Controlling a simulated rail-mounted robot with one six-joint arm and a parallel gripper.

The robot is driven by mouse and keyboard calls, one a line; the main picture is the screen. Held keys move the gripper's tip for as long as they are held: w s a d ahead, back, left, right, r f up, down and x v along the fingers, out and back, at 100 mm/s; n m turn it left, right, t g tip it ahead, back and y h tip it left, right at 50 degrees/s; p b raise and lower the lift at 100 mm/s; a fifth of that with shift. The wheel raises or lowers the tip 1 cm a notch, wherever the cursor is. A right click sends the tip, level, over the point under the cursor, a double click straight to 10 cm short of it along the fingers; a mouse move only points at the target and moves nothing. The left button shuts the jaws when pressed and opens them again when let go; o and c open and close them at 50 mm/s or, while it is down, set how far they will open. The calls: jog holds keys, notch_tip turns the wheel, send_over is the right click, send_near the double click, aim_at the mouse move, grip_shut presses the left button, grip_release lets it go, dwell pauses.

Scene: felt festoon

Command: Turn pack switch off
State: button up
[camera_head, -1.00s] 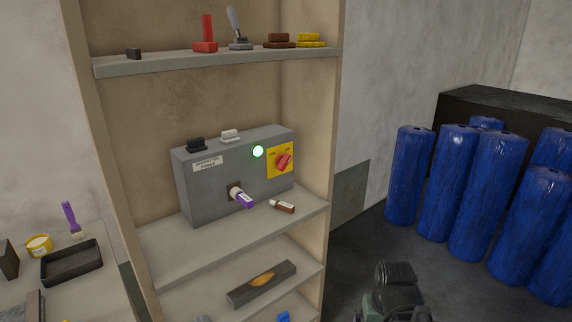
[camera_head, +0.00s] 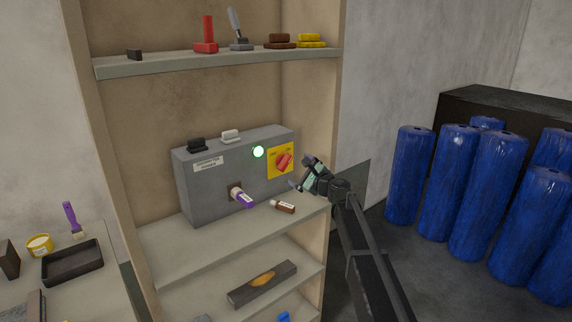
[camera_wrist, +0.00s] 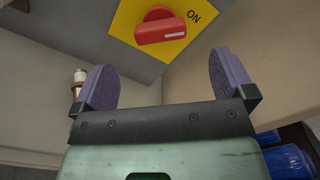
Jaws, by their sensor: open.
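The pack switch is a red rotary knob (camera_head: 284,161) on a yellow plate (camera_head: 273,171) at the right of the front of a grey box (camera_head: 215,185). A round light (camera_head: 258,152) beside it glows green-white. In the wrist view the red knob (camera_wrist: 161,29) shows at the top, with "ON" printed to its right on the yellow plate (camera_wrist: 124,20). My gripper (camera_head: 298,173) is just right of the knob, apart from it. In the wrist view my gripper (camera_wrist: 165,80) has its two purple pads wide apart with nothing between them.
A purple-and-white plug-like piece (camera_head: 241,197) sticks out from the box front. A small brown bottle (camera_head: 283,207) lies on the shelf (camera_head: 190,244) below the switch. The cabinet's right side panel (camera_head: 318,120) stands close to my gripper. Blue rolls (camera_head: 476,190) stand at the right.

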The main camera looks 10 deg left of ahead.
aim_at(287, 163)
jog(key=x, duration=0.8)
jog(key=shift+w+a+f, duration=0.1)
jog(key=shift+w+a, duration=0.05)
jog(key=shift+a, duration=0.05)
jog(key=shift+c, duration=0.5)
jog(key=c, duration=0.8)
